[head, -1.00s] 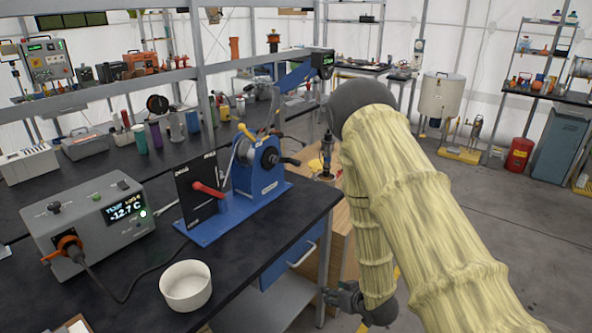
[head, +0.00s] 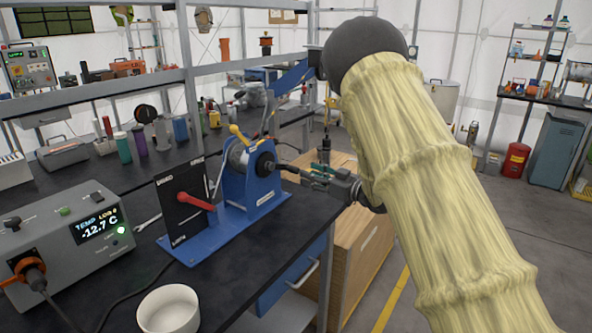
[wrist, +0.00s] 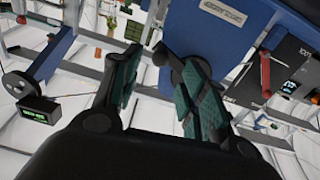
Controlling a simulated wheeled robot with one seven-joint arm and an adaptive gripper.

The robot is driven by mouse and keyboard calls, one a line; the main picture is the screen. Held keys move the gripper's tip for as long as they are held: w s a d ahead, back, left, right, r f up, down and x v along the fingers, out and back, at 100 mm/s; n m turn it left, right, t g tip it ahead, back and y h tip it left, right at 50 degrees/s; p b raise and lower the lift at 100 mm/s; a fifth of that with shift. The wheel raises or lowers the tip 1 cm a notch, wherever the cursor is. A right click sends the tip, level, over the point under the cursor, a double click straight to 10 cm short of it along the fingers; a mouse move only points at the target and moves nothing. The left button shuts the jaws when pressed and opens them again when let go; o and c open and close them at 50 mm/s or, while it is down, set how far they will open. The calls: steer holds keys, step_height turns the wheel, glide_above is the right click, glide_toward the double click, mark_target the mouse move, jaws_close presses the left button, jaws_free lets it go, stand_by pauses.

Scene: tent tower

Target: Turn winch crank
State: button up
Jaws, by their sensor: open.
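The winch (head: 254,190) is a blue frame with a grey drum, bolted to a blue base on the black bench. Its black crank (head: 288,169) sticks out from the hub on the right side, toward my gripper. My gripper (head: 318,172) is open beside the crank's outer end, with its teal-padded fingers pointing left at the winch. In the wrist view, the blue winch plate (wrist: 208,28) is ahead of my spread gripper (wrist: 160,80). The crank's handle is partly hidden by the fingers, and I cannot tell whether it lies between them.
A black panel (head: 176,214) with a red lever (head: 197,203) stands on the same base. A grey temperature box (head: 70,245) and a white bowl (head: 168,311) are on the bench at left. A wooden cabinet (head: 358,265) stands below my gripper.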

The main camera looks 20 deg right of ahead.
mark_target(296, 171)
steer(key=x, duration=0.6)
steer(key=shift+w+a+f+p, duration=0.15)
steer(key=shift+w+f+p, duration=0.15)
steer(key=shift+p, duration=0.1)
steer(key=shift+s+r, duration=0.1)
jaws_close()
